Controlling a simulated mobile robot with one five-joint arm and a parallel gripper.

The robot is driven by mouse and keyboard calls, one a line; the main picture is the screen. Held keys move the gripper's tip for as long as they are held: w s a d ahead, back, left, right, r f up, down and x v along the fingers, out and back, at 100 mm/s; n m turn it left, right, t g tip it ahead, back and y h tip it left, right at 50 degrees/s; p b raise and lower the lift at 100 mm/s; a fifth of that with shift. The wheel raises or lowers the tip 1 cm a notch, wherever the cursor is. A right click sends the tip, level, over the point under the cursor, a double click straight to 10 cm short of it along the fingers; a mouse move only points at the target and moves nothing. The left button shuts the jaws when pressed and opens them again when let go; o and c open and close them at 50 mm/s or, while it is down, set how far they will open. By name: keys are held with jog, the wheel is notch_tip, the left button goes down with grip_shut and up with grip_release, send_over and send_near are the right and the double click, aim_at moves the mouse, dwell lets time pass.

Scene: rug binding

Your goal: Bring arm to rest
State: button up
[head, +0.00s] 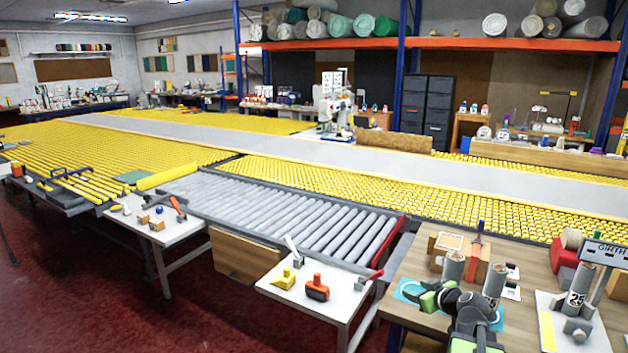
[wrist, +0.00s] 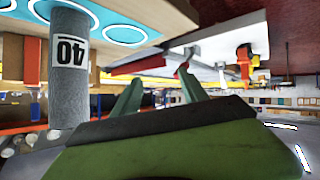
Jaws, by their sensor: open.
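My gripper (head: 420,291) is low in the right half of the head view, over the left part of the wooden bench and in front of a light-blue sheet (head: 404,287). In the wrist view my gripper (wrist: 160,77) shows two green fingers spread apart with nothing between them. That view looks upside down. A grey cylinder marked 40 (wrist: 68,90) stands to the left of the fingers there, apart from them. My arm is bent and hides part of the bench.
Grey cylinders (head: 453,267) stand on the wooden bench (head: 411,262), close to my gripper. A cylinder marked 25 (head: 574,303) stands further right. A white side table (head: 340,298) holds an orange tool (head: 317,288) and a yellow one (head: 286,280). Red floor (head: 120,310) lies open at the left.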

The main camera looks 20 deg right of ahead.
jog(key=w+a+f+n+g+y+p, duration=0.1)
jog(key=a+n+g+y+p, duration=0.15)
jog(key=a, duration=1.45)
jog(key=w+a+f+n+g+y+p, duration=0.1)
jog(key=w+a+n+g+y+p, duration=0.15)
jog(key=a, duration=1.35)
jog(key=s+a+f+m+g+h, duration=0.1)
jog(key=s+a+f+g+h, duration=0.15)
jog(key=s+a, duration=0.35)
jog(key=s+d+f+m+g+h, duration=0.2)
jog(key=s+d+m+g, duration=0.2)
jog(key=s+m, duration=0.2)
jog(key=shift+s+d+m+g, duration=0.15)
jog(key=shift+s+m+g, duration=0.2)
jog(key=shift+s, duration=0.25)
jog(key=shift+h, duration=0.25)
